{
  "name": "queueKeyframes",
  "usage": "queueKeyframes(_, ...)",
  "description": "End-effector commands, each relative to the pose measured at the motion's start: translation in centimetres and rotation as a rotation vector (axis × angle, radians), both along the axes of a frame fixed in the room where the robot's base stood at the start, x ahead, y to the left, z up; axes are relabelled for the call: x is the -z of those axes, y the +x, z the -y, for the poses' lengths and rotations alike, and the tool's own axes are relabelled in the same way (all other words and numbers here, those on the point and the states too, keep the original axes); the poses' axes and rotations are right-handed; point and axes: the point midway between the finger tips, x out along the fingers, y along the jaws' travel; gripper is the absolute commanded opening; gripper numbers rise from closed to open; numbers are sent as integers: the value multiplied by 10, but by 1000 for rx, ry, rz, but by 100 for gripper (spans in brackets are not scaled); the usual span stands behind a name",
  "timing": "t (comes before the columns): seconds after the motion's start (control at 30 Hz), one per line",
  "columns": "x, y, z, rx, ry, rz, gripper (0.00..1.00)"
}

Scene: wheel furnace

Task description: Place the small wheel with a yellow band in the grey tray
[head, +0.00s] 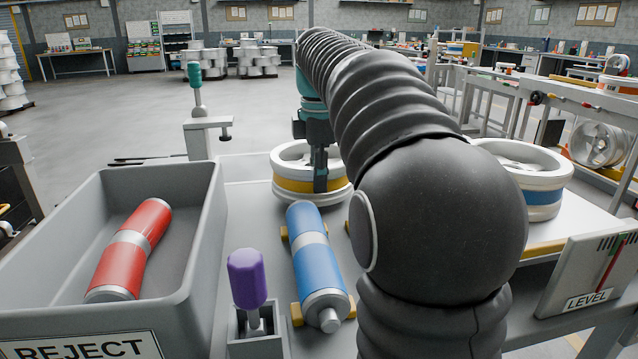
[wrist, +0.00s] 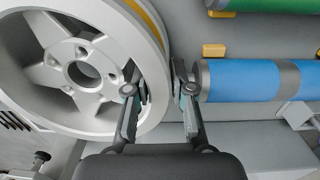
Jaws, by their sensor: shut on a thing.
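The wheel with a yellow band (head: 291,184) is silver-white and spoked, behind the blue cylinder in the head view. In the wrist view the wheel (wrist: 48,76) fills the upper left, its spoked face toward the camera. My gripper (head: 320,184) is shut on the wheel's right rim; in the wrist view my gripper (wrist: 158,90) has one finger inside the rim and one outside. I cannot tell whether the wheel touches the bench. A grey tray (head: 208,225) marked REJECT stands at the left, with a red cylinder (head: 131,250) lying in it.
A blue cylinder (head: 313,255) lies on yellow supports close to my gripper. A purple-handled tool (head: 247,279) stands in a grey holder beside the tray. A wheel with a blue band (head: 541,200) stands at the right. A LEVEL gauge (head: 588,275) is at the front right.

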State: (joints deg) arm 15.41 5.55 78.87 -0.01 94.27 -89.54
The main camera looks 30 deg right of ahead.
Motion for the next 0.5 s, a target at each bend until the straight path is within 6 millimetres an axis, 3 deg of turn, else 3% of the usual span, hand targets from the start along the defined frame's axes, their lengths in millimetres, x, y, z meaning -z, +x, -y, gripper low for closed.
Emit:
queueKeyframes(0.17, 13, 0, 0, 0, -1, 4, 0)
queueKeyframes(0.5, 15, 0, 0, 0, -1, 5, 0)
